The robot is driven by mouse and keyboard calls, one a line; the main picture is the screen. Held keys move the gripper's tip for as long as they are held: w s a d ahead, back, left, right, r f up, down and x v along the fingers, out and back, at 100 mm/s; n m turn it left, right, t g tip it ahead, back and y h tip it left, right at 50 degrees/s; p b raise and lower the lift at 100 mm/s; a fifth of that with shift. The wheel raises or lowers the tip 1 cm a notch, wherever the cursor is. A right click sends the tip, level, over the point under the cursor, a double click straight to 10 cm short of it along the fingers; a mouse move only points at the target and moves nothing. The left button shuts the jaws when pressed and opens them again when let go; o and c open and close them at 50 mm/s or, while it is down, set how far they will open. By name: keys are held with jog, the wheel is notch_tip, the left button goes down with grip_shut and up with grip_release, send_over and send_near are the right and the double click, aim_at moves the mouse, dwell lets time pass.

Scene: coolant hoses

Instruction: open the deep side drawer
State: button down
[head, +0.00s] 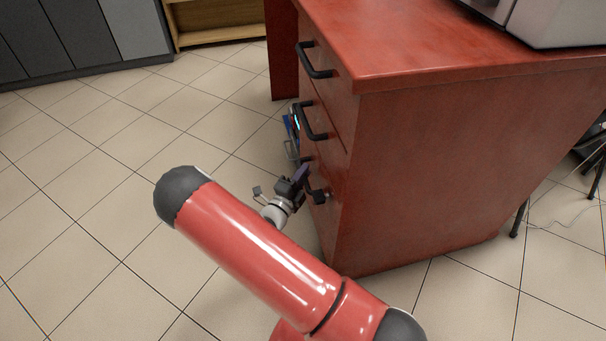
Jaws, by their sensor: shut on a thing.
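The red desk (470,160) has a stack of drawers on its left face, each with a black bar handle. The upper handle (314,62) and the middle handle (311,121) are in plain view. The lowest handle (308,181), on the deep bottom drawer (325,222), is partly hidden by my gripper. My gripper (308,182) reaches this lowest handle from the left and is shut on it. The drawer fronts look flush with the desk; whether the bottom one stands slightly out I cannot tell.
A blue-and-dark object (291,128) stands on the floor behind the drawers. Grey cabinets (80,35) and a wooden shelf (215,25) are at the back. A grey machine (550,20) sits on the desk. Tiled floor (100,170) left of the drawers is clear.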

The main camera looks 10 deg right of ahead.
jog(key=a+b, duration=0.3)
jog(key=a, duration=2.9)
jog(key=shift+f, duration=0.1)
jog(key=c, duration=1.4)
grip_release()
jog(key=v, duration=0.8)
